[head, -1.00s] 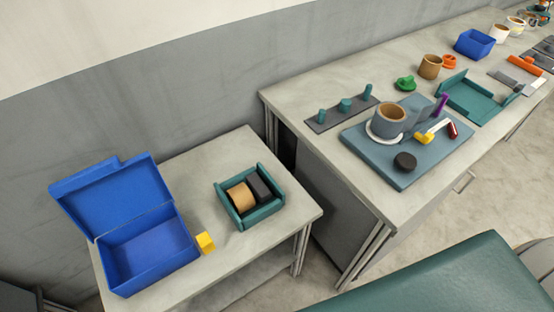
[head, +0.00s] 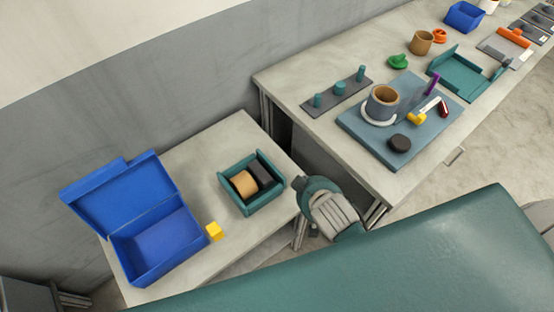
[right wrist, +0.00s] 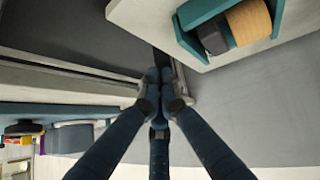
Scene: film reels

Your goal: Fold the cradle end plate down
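A teal cradle (head: 266,202) sits on the small table, holding a tan roll (head: 243,184) and a dark roll (head: 262,172). Its walls stand upright; I cannot tell which one is the end plate. The cradle also shows at the top of the right wrist view (right wrist: 200,10). My right gripper (head: 299,183) is just right of the cradle, near the table's edge and apart from it. In the right wrist view its fingertips (right wrist: 160,75) meet with nothing visible between them. My left gripper is not in view.
The long bench (head: 300,90) carries a blue-grey board (head: 385,150) with several items, and another teal tray (head: 460,75). A gap separates table and bench.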

